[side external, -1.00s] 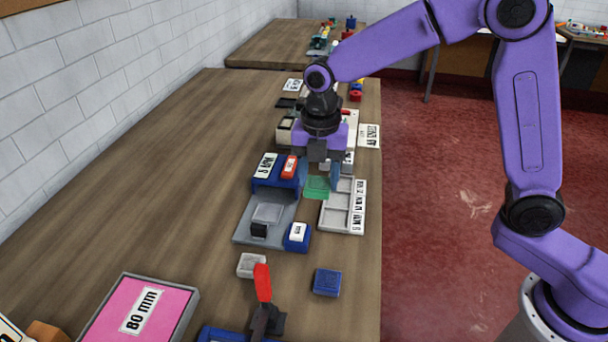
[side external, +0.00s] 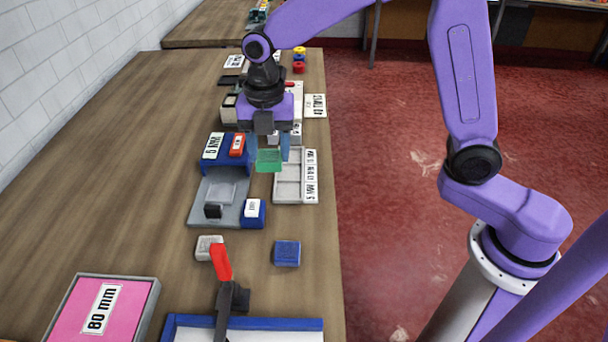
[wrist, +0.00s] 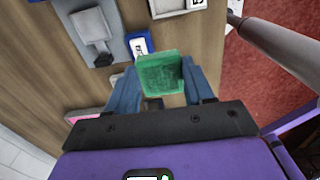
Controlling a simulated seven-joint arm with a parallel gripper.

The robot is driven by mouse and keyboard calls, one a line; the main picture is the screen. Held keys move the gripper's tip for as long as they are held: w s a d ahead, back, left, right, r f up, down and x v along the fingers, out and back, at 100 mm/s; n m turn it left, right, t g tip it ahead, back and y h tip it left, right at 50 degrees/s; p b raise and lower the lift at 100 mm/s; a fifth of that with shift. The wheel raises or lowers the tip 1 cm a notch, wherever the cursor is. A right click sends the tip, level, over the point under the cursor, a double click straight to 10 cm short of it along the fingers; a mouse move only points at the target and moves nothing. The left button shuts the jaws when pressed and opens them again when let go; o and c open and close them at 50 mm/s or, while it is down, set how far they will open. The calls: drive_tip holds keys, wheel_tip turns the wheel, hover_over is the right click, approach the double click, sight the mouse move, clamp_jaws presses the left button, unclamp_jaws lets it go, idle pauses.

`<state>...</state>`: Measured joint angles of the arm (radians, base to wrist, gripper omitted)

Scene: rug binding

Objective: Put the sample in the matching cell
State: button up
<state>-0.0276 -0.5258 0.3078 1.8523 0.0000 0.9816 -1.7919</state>
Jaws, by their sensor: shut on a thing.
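A green block-shaped sample (side external: 268,160) hangs between the blue fingers of my gripper (side external: 270,150), which is shut on it. It also shows in the wrist view (wrist: 160,72), between the blue fingertips. In the side view the sample appears beside the left edge of a pale grey tray (side external: 290,170). The tray has several cells, with a labelled strip (side external: 311,178) down its right side. The cells that show look empty; the far end is partly hidden by my gripper. Whether the sample is over the tray or just left of it I cannot tell.
A blue block labelled 6 MM (side external: 212,146) with a red tagged piece (side external: 237,146) stands left of the sample. A grey fixture (side external: 197,205) lies in front of it. Blue (side external: 287,253) and grey (side external: 208,247) blocks and a red-handled clamp (side external: 221,262) stand nearer the camera.

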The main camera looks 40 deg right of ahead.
drive_tip(key=d+f+m, duration=0.2)
drive_tip(key=d+m, duration=0.7)
drive_tip(key=m, duration=0.4)
drive_tip(key=s+d+f+m, duration=0.1)
drive_tip(key=d+f+m, duration=0.1)
drive_tip(key=d+m, duration=0.8)
drive_tip(key=m, duration=0.3)
drive_tip(key=shift+s+f+m, duration=0.15)
drive_tip(key=shift+f+m, duration=0.05)
drive_tip(key=shift+m, duration=0.2)
drive_tip(key=shift+a, duration=0.1)
